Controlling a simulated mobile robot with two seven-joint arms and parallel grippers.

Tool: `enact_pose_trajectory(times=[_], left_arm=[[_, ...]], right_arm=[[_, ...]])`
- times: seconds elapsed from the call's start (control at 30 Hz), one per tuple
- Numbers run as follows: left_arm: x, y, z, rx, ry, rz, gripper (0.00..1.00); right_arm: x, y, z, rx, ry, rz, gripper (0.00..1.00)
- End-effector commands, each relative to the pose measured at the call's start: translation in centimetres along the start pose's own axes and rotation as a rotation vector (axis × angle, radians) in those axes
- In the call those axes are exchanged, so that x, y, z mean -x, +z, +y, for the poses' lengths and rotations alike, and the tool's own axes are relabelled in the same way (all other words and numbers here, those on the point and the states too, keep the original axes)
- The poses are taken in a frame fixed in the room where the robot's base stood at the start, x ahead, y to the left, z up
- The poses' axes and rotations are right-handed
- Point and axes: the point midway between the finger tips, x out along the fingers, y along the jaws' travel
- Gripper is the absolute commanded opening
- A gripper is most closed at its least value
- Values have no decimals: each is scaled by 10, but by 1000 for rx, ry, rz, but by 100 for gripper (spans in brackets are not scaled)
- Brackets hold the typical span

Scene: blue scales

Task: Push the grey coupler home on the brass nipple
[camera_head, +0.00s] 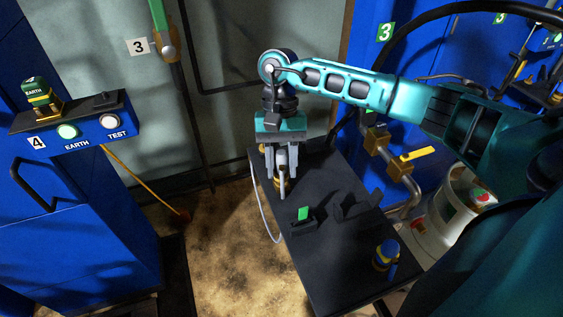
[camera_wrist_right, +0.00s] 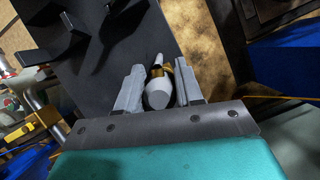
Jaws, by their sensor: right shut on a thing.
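My right gripper (camera_head: 282,170) points down over the far end of the dark bench. Its two grey fingers are shut on the grey coupler (camera_head: 282,157). In the right wrist view, the coupler (camera_wrist_right: 157,94) sits between the fingers (camera_wrist_right: 158,98) with its rounded pale end towards the camera. Brass (camera_wrist_right: 161,71) shows just beyond the coupler, and also below the fingers in the head view (camera_head: 280,184). I cannot tell whether this is the nipple or how far the coupler is over it. My left gripper is not in view.
A thin grey hose (camera_head: 259,204) loops down the bench's left side. A black holder with a green tag (camera_head: 303,213) and a blue-and-yellow fitting (camera_head: 385,255) are on the bench (camera_head: 325,265). Brass valves (camera_head: 410,158) and a white bucket (camera_head: 455,220) stand to the right.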

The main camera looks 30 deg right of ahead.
Motion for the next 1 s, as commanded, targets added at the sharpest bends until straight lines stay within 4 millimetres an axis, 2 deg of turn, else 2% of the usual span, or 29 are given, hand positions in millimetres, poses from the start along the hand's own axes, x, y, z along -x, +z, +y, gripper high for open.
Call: enact_pose_trajectory(times=[0.33,0.37,0.63,0.87,1.0], left_arm=[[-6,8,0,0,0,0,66],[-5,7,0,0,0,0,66],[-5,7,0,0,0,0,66],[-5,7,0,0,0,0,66],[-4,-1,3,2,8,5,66]], right_arm=[[-8,-4,0,0,-1,1,4],[-7,-3,0,0,-1,1,39],[-7,-3,0,0,0,0,65],[-8,-3,0,0,0,-1,66],[-8,-3,0,0,0,-1,66]])
